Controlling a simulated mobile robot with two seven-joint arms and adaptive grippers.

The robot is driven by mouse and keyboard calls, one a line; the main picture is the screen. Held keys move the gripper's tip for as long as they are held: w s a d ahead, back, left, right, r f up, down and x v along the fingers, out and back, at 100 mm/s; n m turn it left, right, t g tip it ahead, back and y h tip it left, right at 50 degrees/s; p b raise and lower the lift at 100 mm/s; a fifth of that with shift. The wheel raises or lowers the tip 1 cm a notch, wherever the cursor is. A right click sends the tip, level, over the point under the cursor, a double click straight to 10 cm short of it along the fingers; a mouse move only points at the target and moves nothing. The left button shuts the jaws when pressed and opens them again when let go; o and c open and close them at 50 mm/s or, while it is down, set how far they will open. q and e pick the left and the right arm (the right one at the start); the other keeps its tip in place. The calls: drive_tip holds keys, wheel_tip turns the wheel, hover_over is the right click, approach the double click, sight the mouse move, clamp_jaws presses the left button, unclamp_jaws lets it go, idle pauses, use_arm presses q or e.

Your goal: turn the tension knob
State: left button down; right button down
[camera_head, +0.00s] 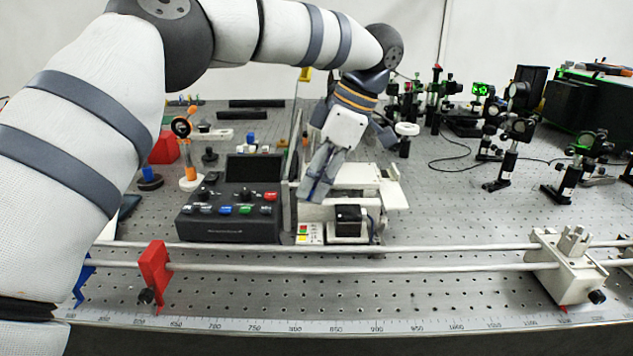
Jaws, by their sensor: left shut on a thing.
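My left arm comes in from the left and arches over the bench. My left gripper (312,192) points down at the left side of a white bench device (362,180) with a black block (350,219) at its front. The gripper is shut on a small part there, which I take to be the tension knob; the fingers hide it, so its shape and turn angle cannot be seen. My right gripper is not in view.
A black control box (228,224) with coloured buttons stands close left of the gripper. Two rails (420,267) cross the front, with a red clamp (154,272) and a pale carriage (566,270). Optics posts (508,160) stand at right.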

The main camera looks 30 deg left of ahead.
use_arm(q)
drive_tip(key=shift+w+a+n+g+h+b, duration=0.1)
drive_tip(key=shift+n+g+h+b, duration=0.35)
drive_tip(key=shift+n, duration=1.65)
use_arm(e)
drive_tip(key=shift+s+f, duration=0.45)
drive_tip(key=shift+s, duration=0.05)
use_arm(q)
drive_tip(key=shift+g, duration=0.25)
drive_tip(key=c, duration=1.8)
unclamp_jaws()
